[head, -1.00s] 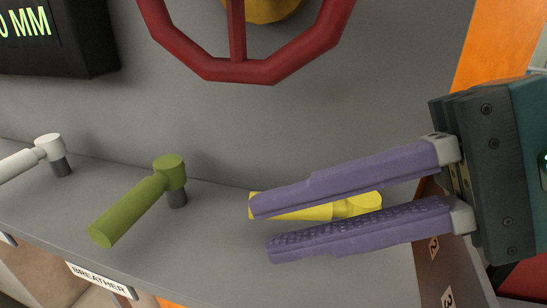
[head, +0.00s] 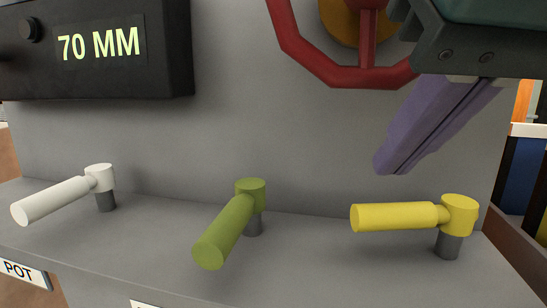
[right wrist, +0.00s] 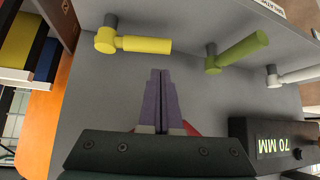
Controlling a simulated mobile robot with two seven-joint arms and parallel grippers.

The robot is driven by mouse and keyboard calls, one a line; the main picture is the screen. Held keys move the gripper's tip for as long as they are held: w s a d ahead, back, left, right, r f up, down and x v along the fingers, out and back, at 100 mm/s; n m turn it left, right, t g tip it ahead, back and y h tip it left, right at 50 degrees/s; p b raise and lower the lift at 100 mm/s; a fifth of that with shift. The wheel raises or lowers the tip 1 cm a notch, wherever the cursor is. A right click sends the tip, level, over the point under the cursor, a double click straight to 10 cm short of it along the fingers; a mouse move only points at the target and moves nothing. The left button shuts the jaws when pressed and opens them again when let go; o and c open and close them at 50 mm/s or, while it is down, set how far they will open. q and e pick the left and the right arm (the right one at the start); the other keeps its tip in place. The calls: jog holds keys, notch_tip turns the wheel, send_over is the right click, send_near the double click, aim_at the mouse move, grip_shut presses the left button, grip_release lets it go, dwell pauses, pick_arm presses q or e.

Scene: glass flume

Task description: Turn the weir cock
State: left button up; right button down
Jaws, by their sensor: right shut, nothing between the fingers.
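The yellow cock (head: 400,217) stands at the right end of the grey ledge, its handle pointing left roughly along the wall. It also shows in the right wrist view (right wrist: 145,45). No label for it is readable, so I cannot confirm that it is the weir cock. My right gripper (head: 390,168) is shut and empty, with its purple fingers together above the yellow handle and apart from it. In the right wrist view the shut fingers (right wrist: 161,75) point towards the yellow handle. My left gripper is not in view.
A green cock (head: 228,228) and a white cock (head: 60,195) stand further left; a label (head: 22,271) reading POT is below the white one. A red handwheel (head: 345,75) is beside my gripper. A black display (head: 95,50) reads 70 MM.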

aim_at(369, 206)
jog(key=b+x, duration=0.1)
jog(key=x, duration=0.6)
jog(key=shift+f+b, duration=0.15)
jog(key=shift+b, duration=0.15)
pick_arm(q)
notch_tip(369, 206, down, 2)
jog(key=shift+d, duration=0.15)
pick_arm(e)
jog(key=shift+s+r+n+y+p, duration=0.2)
jog(key=shift+s+n+y+p, duration=0.4)
jog(key=shift+n+p, duration=0.3)
jog(key=shift+s+n+y+p, duration=0.1)
jog(key=shift+n+y+p, duration=0.2)
jog(key=shift+s+f, duration=0.1)
jog(key=shift+s, duration=0.2)
jog(key=shift+s+a+f+n+y, duration=0.1)
jog(key=shift+s+n+y, duration=0.05)
jog(key=shift+n+y, duration=0.15)
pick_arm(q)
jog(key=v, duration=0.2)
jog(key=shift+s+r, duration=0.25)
